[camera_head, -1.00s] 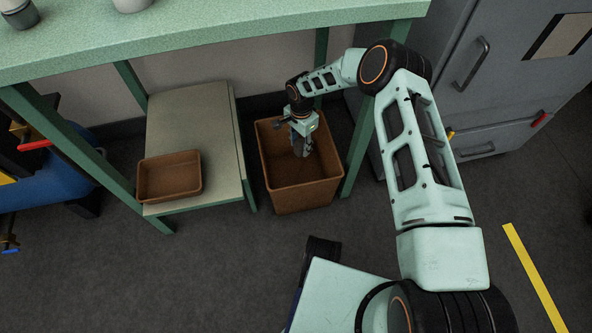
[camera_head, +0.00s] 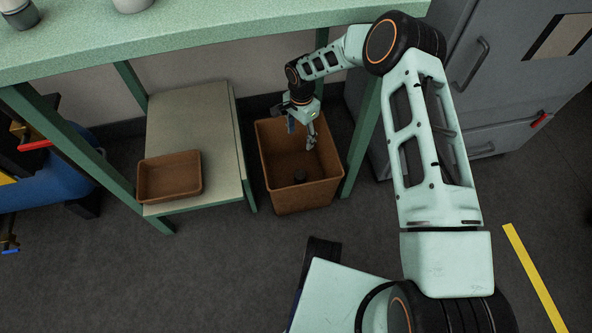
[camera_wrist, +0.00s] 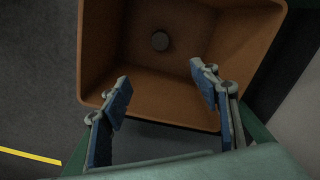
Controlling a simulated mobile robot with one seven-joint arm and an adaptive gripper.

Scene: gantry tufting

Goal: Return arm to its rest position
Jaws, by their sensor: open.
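My gripper (camera_head: 301,133) is open and empty, over the mouth of the brown bin (camera_head: 303,200) under the green bench. In the wrist view its two blue-padded fingers (camera_wrist: 160,78) are spread apart, with the bin (camera_wrist: 110,45) beyond them. A small dark round object (camera_head: 300,175) lies on the bin floor, and it also shows in the wrist view (camera_wrist: 160,41). It is apart from the fingers. My arm is bent, reaching from the lower right up and over to the bin.
The green bench (camera_head: 220,28) spans above, with a bench leg (camera_head: 361,140) just right of the bin. A low shelf (camera_head: 190,115) holds a shallow brown tray (camera_head: 170,196) at left. A grey cabinet (camera_head: 480,110) stands at right. The floor in front is clear.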

